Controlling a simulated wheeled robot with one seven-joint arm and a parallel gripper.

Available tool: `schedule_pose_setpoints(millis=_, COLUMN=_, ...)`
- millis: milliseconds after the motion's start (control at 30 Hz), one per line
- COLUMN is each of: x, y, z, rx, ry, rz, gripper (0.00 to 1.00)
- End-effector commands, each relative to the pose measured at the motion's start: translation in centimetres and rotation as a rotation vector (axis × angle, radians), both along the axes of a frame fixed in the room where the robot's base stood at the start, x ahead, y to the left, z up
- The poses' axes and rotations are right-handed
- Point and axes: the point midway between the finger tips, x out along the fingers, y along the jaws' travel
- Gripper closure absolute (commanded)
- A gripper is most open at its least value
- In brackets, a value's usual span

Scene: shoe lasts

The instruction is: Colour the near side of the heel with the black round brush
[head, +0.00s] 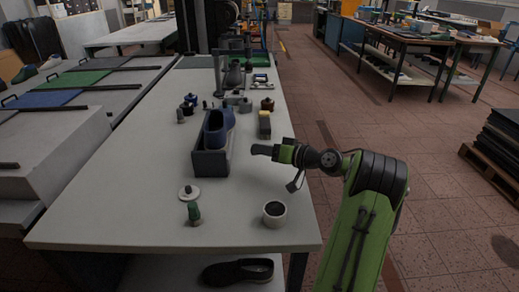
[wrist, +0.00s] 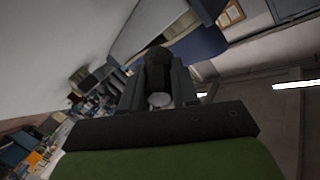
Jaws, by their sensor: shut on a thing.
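A blue shoe (head: 218,130) rests in a dark grey open holder (head: 210,165) on the table; it also shows as a blue shape in the wrist view (wrist: 197,46). I cannot make out the heel's colouring. My gripper (head: 264,150) is to the right of the holder, apart from it, and points left. In the wrist view my gripper (wrist: 158,92) is shut on a dark round-ended thing (wrist: 158,62), which looks like the black round brush. Its lower end looks pale. Its far tip is not clearly seen. A white cup with dark contents (head: 274,213) stands at the near right.
A green-topped bottle (head: 194,212) and a white round dish (head: 189,193) stand at the near left of the table (head: 120,215). A yellow-topped block (head: 264,124) stands behind my gripper. Several small jars and tools crowd the far part. The near left of the tabletop is clear.

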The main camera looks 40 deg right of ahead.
Motion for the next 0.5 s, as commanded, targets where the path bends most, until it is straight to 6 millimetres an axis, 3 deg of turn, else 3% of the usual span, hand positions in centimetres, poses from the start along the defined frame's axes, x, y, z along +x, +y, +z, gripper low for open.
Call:
schedule_pose_setpoints(millis=167, x=-1.0, y=-1.33, z=0.12, rx=0.0, ry=-0.001, rz=-0.001, gripper=1.0)
schedule_pose_setpoints(millis=500, x=-0.67, y=-0.85, z=0.04, rx=0.0, ry=-0.002, rz=0.002, gripper=1.0)
